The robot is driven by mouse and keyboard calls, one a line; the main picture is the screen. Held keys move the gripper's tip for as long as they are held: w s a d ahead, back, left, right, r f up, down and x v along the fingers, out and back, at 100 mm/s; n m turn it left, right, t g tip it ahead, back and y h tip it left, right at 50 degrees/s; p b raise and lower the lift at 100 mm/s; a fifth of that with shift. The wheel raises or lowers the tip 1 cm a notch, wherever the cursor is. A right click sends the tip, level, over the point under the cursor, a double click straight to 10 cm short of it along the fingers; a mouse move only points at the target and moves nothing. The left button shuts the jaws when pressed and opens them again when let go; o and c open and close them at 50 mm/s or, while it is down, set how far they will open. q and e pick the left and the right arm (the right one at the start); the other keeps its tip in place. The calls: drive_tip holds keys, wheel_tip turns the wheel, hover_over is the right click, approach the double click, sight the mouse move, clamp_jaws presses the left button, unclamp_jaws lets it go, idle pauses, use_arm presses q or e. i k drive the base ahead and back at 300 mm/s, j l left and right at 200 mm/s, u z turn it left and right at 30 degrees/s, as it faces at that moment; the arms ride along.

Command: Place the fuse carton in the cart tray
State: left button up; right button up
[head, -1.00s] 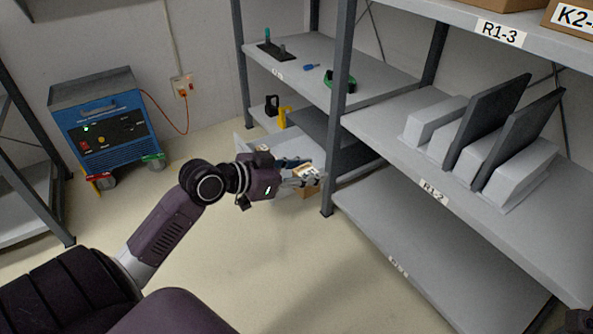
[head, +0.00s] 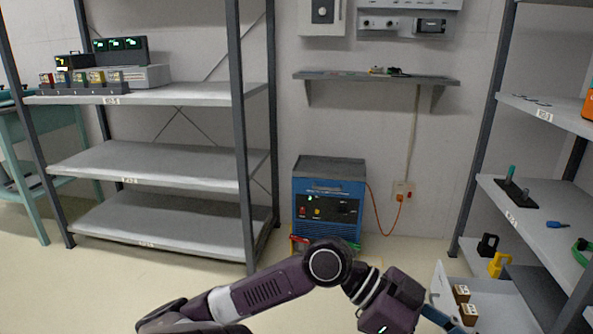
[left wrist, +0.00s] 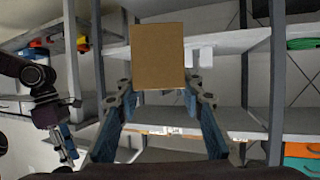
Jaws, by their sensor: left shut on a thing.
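My left gripper (left wrist: 157,100) is shut on a plain brown carton (left wrist: 158,56), which stands between its two fingertips in the left wrist view. In the head view the left gripper (head: 446,318) is at the lower right, partly cut off by the bottom edge. Two small brown boxes with pale marks show beside it, an upper one (head: 461,293) and a lower one (head: 468,313); which of them is held is unclear. They show against a pale grey surface with a tilted side panel (head: 442,283), possibly the cart. My right gripper (left wrist: 68,150) shows at the left of the wrist view; its opening is unclear.
A shelf rack (head: 510,225) with small tools stands at the right. A black padlock-like item (head: 487,246) and a yellow one (head: 499,265) sit low there. A blue machine (head: 329,205) stands by the wall.

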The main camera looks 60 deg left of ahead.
sight(330, 169)
drive_tip(key=i+j+u, duration=0.25)
drive_tip(key=j, duration=0.25)
drive_tip(key=i+j+u, duration=0.25)
drive_tip(key=j, duration=0.15)
drive_tip(key=i+j+u, duration=0.25)
drive_tip(key=j, duration=0.15)
drive_tip(key=i+j, duration=1)
